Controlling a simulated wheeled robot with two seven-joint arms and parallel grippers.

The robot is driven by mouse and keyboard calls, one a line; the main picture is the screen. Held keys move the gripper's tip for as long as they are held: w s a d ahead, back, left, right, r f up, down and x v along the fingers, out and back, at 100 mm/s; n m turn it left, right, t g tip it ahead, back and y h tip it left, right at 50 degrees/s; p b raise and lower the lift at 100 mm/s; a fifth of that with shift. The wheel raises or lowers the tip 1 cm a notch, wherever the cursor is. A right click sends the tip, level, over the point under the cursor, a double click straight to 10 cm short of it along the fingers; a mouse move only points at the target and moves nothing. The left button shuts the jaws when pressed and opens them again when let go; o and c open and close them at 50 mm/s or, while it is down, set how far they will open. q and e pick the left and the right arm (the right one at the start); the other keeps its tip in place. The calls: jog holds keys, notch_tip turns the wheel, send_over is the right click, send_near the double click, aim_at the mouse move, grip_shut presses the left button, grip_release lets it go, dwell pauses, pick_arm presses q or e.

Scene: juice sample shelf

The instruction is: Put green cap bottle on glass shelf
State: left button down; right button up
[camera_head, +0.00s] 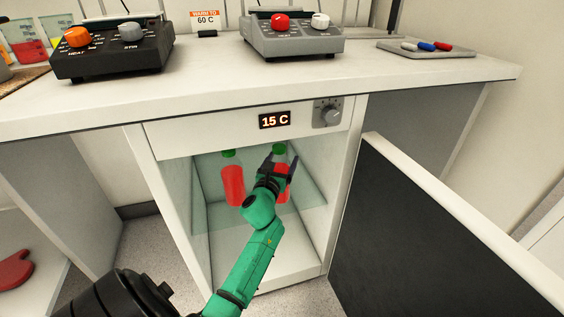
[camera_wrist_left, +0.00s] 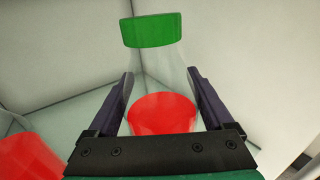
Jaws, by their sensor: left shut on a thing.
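The green cap bottle (camera_head: 283,193) holds red liquid and stands upright inside the open cabinet, on the right of two such bottles. Its green cap (camera_wrist_left: 152,30) and red contents (camera_wrist_left: 162,113) show in the left wrist view. My left gripper (camera_head: 280,162) is shut on this bottle, with one finger on each side of its clear body, below the cap. The glass shelf (camera_head: 215,218) is a greenish see-through pane inside the cabinet; whether the held bottle touches it I cannot tell. My right gripper is not in view.
A second green-capped red bottle (camera_head: 233,187) stands left of the held one. The cabinet door (camera_head: 430,225) is swung open to the right. A white countertop (camera_head: 210,95) with a display reading 15 C below it overhangs the opening. The cabinet floor (camera_head: 265,255) looks clear around my arm.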

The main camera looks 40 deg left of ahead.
pick_arm(q)
grip_release()
